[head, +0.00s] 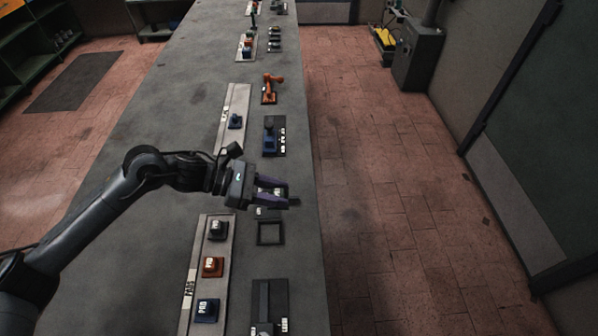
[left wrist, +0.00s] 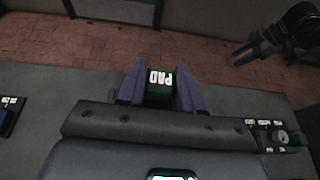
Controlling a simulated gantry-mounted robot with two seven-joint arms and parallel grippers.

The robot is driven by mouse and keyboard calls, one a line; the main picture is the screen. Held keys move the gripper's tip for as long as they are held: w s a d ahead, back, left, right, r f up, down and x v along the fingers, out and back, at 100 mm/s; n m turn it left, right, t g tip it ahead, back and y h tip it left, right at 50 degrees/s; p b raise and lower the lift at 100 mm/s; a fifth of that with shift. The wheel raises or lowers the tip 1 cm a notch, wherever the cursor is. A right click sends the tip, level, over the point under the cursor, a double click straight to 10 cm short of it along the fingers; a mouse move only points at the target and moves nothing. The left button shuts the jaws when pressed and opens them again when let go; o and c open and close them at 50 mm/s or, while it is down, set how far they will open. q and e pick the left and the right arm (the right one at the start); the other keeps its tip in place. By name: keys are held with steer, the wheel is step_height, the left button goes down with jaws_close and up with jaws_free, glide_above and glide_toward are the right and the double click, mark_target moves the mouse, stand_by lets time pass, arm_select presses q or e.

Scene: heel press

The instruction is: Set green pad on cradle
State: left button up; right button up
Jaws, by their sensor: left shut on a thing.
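The green pad (left wrist: 159,88), with white letters PAD on it, sits between the purple fingers of my left gripper (left wrist: 160,90) in the left wrist view. That gripper (head: 274,196) is shut on the pad. In the head view it is over the bench, and the fingers mostly hide the pad. An empty dark square frame (head: 270,244) lies on the bench just below the gripper in the picture. I cannot tell for sure whether it is the cradle. My right gripper (left wrist: 247,52) shows at the upper right of the left wrist view; its opening is unclear.
A pale strip (head: 191,290) holds a black pad (head: 218,230), an orange pad (head: 213,266) and a blue pad (head: 206,310). A black labelled fixture (head: 264,295) stands at the front. A blue device (head: 269,140) and an orange one (head: 271,88) stand farther back.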

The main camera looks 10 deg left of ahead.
arm_select(q)
steer(key=shift+n, duration=0.3)
steer(key=s+f, duration=0.1)
steer(key=a+f, duration=0.1)
steer(key=f, duration=0.1)
steer(key=s+a+f, duration=0.1)
steer(key=f, duration=0.1)
steer(key=shift+s+a+f, duration=0.1)
steer(key=shift+s+a, duration=0.05)
steer(key=shift+s, duration=0.2)
steer(key=shift+s+f, duration=0.25)
steer(key=shift+f, duration=0.05)
steer(key=shift+w+f, duration=0.2)
steer(key=shift+f, duration=1.8)
steer(key=shift+f+b, duration=0.35)
steer(key=shift+b, duration=0.3)
steer(key=shift+f+b, duration=0.15)
steer(key=shift+b, duration=0.25)
arm_select(e)
steer(key=shift+s+d+f, duration=0.15)
steer(key=shift+s+f, duration=0.05)
steer(key=shift+f, duration=0.4)
steer(key=shift+s+d+f, duration=0.1)
steer(key=shift+s+f, duration=0.1)
steer(key=shift+f, duration=0.35)
steer(key=shift+d, duration=0.1)
